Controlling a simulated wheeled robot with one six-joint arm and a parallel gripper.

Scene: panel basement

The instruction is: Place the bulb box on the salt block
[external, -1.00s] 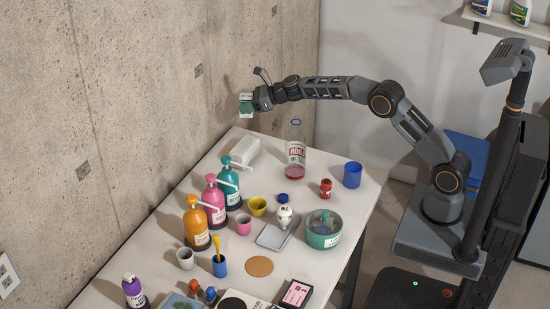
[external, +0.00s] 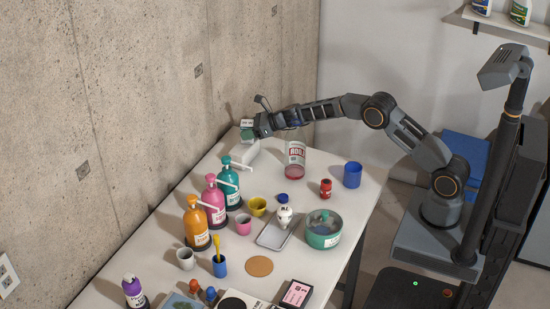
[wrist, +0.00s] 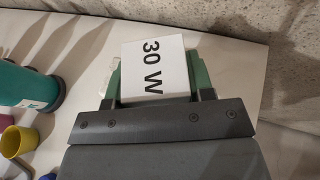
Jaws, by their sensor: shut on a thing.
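The bulb box (wrist: 154,68) is a small box with a white face printed "30 W"; in the wrist view it sits between the fingers. My gripper (external: 248,131) is shut on the bulb box (external: 246,124) near the wall end of the table. The white salt block (external: 246,152) lies on the table just below the box in the external view. In the wrist view the salt block (wrist: 60,42) shows beside and partly behind the held box. Whether the box touches the block cannot be told.
A teal pump bottle (external: 230,182), also at the left of the wrist view (wrist: 28,84), stands near the block. The concrete wall (external: 190,80) runs close behind the table.

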